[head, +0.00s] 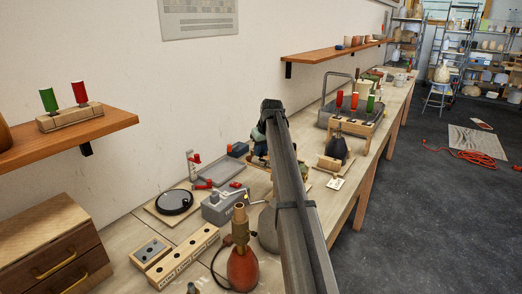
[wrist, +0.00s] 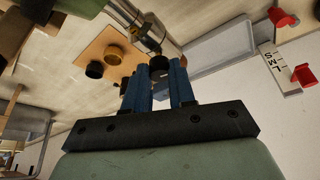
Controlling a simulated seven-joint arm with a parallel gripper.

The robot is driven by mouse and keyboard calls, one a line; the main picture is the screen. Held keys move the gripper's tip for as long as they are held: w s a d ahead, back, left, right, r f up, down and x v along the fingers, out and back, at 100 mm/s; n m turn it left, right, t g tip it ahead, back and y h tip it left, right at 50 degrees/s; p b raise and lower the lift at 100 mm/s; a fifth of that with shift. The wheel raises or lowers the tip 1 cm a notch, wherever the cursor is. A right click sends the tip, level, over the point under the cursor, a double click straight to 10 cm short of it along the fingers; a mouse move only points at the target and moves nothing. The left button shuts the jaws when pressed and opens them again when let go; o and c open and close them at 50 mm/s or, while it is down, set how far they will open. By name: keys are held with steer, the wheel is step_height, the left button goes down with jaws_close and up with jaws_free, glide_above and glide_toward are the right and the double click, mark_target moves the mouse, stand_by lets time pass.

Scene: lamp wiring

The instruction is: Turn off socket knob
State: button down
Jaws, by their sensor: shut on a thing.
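In the wrist view my gripper (wrist: 160,68) has its blue fingers closed on a small dark round piece (wrist: 159,62). It may be the socket knob, but I cannot tell for sure. A shiny metal rod-like part (wrist: 140,22) runs just beyond the fingertips. In the head view my gripper (head: 258,146) is over the middle of the bench, partly hidden by my arm. A red lamp base with a brass socket (head: 240,228) stands nearer, at the front of the bench; no knob can be made out on it.
A grey box with a lever (head: 223,207), a black round plate (head: 174,202) and a wooden block with holes (head: 183,257) crowd the near bench (head: 135,222). An orange-brown board (wrist: 108,50) with round pieces and a grey tray (wrist: 222,45) lie close to my gripper.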

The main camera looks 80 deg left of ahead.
steer(key=shift+w+n+g+h, duration=0.1)
steer(key=shift+n+g+h, duration=0.35)
steer(key=shift+n, duration=1.15)
steer(key=c, duration=0.9)
jaws_free()
steer(key=shift+y, duration=0.25)
steer(key=shift+c, duration=0.2)
steer(key=v, duration=1.3)
steer(key=shift+w+r, duration=0.3)
steer(key=shift+r, duration=0.05)
steer(key=shift+d, duration=0.1)
